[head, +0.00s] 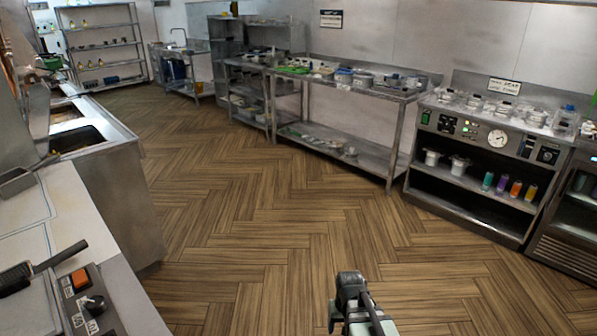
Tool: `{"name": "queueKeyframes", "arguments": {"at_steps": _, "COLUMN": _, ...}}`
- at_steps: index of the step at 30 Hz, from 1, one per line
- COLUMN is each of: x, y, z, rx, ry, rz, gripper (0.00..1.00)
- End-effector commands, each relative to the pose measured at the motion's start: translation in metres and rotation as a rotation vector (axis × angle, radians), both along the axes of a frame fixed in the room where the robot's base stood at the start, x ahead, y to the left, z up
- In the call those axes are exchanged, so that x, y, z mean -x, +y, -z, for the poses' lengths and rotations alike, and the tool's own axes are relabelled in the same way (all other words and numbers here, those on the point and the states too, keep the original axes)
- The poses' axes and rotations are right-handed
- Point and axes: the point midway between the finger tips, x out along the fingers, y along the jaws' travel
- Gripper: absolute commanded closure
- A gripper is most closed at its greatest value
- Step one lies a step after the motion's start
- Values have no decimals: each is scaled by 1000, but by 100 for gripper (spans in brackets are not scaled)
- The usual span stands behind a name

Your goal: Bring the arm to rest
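My gripper (352,292) shows at the bottom edge of the head view, right of the middle, over bare floor. Only its dark upper part and a pale section below it are visible. The fingers cannot be made out, so I cannot tell whether it is open or shut. Nothing is seen touching it.
The wood-pattern floor (260,225) around the arm is clear. A counter (75,195) with a control box (92,303) and a black-handled tool (40,268) stands at the left. Steel tables (372,160) and an equipment cabinet (468,185) line the back and right.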

Motion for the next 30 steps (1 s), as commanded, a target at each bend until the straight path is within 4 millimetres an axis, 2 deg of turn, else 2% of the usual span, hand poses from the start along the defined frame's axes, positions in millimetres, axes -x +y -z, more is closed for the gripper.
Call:
{"name": "queueKeyframes", "arguments": {"at_steps": 1, "x": 8, "y": -11, "z": 5, "rx": 1, "ry": 2, "rz": 17, "gripper": 32}}
{"name": "queueKeyframes", "arguments": {"at_steps": 6, "x": 25, "y": -37, "z": 21, "rx": 2, "ry": 3, "rz": 61, "gripper": 32}}
{"name": "queueKeyframes", "arguments": {"at_steps": 11, "x": 41, "y": -34, "z": 44, "rx": 3, "ry": 52, "rz": 55, "gripper": 32}}
{"name": "queueKeyframes", "arguments": {"at_steps": 17, "x": 71, "y": -34, "z": 75, "rx": 5, "ry": 121, "rz": 55, "gripper": 32}}
{"name": "queueKeyframes", "arguments": {"at_steps": 23, "x": 115, "y": -34, "z": 114, "rx": 8, "ry": 217, "rz": 56, "gripper": 32}}
{"name": "queueKeyframes", "arguments": {"at_steps": 30, "x": 176, "y": -34, "z": 157, "rx": 11, "ry": 337, "rz": 55, "gripper": 32}}
